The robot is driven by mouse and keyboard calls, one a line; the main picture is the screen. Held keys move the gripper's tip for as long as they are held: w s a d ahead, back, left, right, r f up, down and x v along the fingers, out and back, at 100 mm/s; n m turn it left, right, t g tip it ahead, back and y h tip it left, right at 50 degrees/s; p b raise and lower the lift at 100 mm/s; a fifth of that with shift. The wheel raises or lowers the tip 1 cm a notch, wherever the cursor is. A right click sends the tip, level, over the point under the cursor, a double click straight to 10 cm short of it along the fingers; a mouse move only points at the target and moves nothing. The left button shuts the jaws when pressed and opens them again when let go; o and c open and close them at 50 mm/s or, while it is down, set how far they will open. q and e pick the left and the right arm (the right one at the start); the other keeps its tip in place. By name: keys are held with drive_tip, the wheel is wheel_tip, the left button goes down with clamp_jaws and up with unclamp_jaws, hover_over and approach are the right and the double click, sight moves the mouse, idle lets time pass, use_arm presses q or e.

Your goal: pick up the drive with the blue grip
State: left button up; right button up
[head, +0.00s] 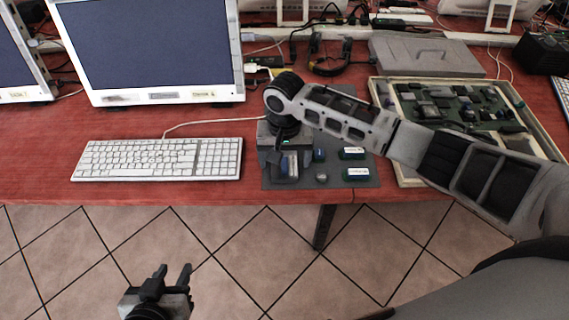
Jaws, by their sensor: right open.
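A grey mat (333,183) lies at the front of the red table with several small items on it. A small dark item with blue on it (319,155) lies just right of my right gripper (290,168); it may be the drive with the blue grip, but it is too small to be sure. A white-topped item with some blue (355,174) lies further right. My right gripper points down over the left part of the mat, open; whether anything lies between its fingers is unclear. My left gripper (173,274) is open and empty over the floor, in front of the table.
A white-topped item with green (354,153) and a small grey piece (321,178) are also on the mat. A white keyboard (158,160) lies to the left. A framed tray of electronic parts (403,182) lies right, partly behind my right arm. A monitor (150,50) stands behind.

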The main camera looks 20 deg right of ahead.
drive_tip(key=c, duration=1.1)
drive_tip(key=shift+r, duration=0.1)
